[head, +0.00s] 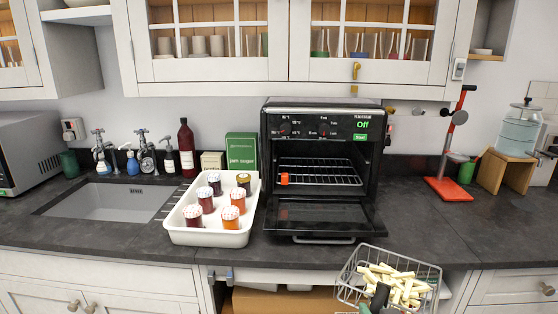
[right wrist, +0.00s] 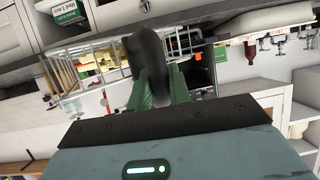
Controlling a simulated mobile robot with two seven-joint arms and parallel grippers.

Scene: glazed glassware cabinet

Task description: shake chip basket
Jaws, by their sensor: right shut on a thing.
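The wire chip basket (head: 345,283) is at the bottom right of the head view, in front of the counter edge, and looks tilted. Pale yellow chips (head: 398,284) lie piled in it, mostly towards its right side. My right gripper (head: 379,297) is at the basket's near side, partly cut off by the frame's bottom. In the right wrist view its green fingers (right wrist: 158,88) are shut on the basket's dark handle (right wrist: 147,52), and the wire mesh (right wrist: 95,72) shows beyond. My left gripper is not in view.
An oven (head: 322,170) with its door open stands on the counter behind the basket. A white tray (head: 209,237) of several jars is left of it, near a sink (head: 105,201). A red stand (head: 447,190) is at right. Dark counter between oven and stand is clear.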

